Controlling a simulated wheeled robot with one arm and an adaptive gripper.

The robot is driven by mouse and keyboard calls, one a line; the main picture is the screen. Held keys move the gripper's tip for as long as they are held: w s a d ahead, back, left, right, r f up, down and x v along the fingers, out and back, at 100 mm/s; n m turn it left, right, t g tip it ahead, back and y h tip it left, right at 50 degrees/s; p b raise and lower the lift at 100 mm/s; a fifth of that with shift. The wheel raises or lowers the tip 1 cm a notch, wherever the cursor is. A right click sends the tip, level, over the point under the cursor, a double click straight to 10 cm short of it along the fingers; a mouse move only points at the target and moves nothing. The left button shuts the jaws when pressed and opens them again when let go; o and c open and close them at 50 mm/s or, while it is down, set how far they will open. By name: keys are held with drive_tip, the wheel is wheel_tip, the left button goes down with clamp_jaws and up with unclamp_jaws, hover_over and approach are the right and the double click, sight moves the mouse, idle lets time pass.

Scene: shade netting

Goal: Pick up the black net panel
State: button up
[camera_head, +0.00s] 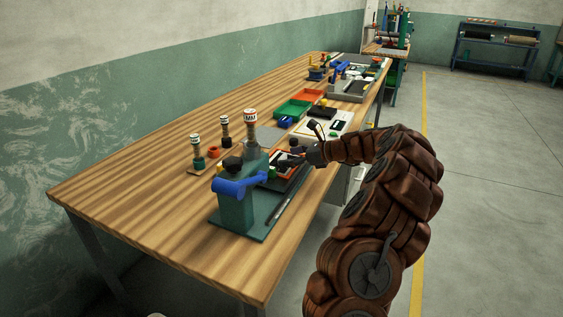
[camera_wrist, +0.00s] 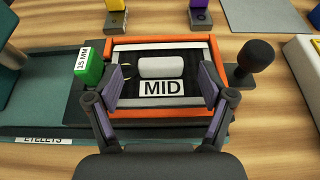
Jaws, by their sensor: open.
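A black panel (camera_wrist: 194,88) lies inside an orange-rimmed tray (camera_wrist: 160,42) in the wrist view. A white roll (camera_wrist: 161,67) and a white card marked MID (camera_wrist: 162,88) are on it. I cannot make out a net weave. My gripper (camera_wrist: 164,86) is open and empty, its purple-padded fingers on the left and right over the tray. I cannot tell whether they touch anything. In the head view my gripper (camera_head: 294,158) hangs over the tray, partly hiding it; the tray's orange edge (camera_head: 279,157) shows beside it.
A green block marked 15 MM (camera_wrist: 89,67) stands left of the tray, and a black-knobbed tool (camera_wrist: 254,60) stands right. A green press with a blue lever (camera_head: 240,188) stands on the near bench. Green (camera_head: 293,109) and orange bins (camera_head: 308,96) are farther back. The bench's near-left wood is clear.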

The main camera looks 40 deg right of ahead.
drive_tip(key=shift+x, duration=1.25)
drive_tip(key=shift+d, duration=0.1)
drive_tip(key=c, duration=1.2)
drive_tip(key=shift+c, duration=0.2)
